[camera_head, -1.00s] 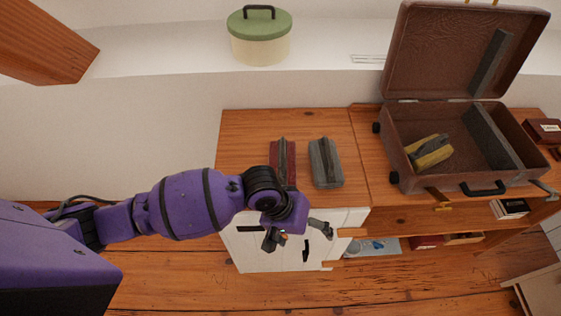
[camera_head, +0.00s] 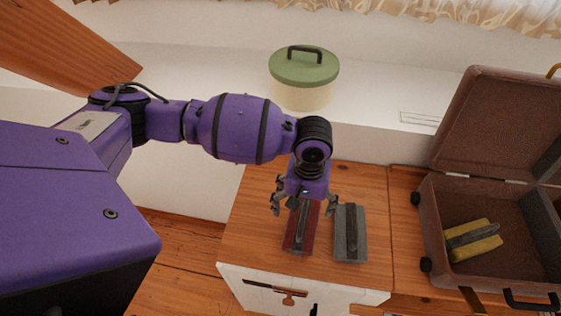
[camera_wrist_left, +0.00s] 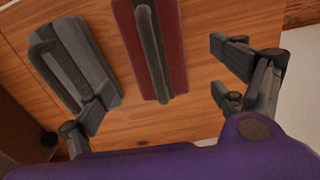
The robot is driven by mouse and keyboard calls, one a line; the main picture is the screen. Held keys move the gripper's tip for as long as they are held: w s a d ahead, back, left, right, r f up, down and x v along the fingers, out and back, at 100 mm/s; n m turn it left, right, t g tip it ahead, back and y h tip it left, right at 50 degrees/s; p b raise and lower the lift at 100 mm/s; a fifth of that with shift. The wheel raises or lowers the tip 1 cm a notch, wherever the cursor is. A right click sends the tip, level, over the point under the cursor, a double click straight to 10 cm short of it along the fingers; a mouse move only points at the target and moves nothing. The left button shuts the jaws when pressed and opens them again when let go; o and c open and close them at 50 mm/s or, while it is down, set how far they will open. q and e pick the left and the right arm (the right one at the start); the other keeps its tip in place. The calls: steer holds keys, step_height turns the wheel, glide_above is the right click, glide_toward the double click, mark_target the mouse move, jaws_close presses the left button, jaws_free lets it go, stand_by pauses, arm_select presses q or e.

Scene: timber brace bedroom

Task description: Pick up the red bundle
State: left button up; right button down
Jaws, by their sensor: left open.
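The red bundle (camera_head: 297,241), dark red with a grey strip along its top, lies flat on the wooden cabinet top. My left gripper (camera_head: 304,207) is open above the far end of it, and my wrist hides that end in the head view. In the left wrist view the red bundle (camera_wrist_left: 175,55) lies between the two spread fingers of my left gripper (camera_wrist_left: 160,90), apart from both. A similar grey bundle (camera_head: 350,246) lies just right of the red one; it also shows in the wrist view (camera_wrist_left: 90,50), partly behind one finger. My right gripper is out of view.
An open brown suitcase (camera_head: 432,215) stands to the right, with a yellow bundle (camera_head: 478,247) inside. A green-lidded cream pot (camera_head: 303,80) stands on the white ledge behind. The cabinet top (camera_head: 250,225) left of the red bundle is clear.

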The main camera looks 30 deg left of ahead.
arm_select(q)
steer(key=f, duration=0.4)
steer(key=s+f, duration=0.1)
steer(key=f, duration=0.1)
steer(key=shift+d, duration=0.3)
steer(key=c, duration=1.4)
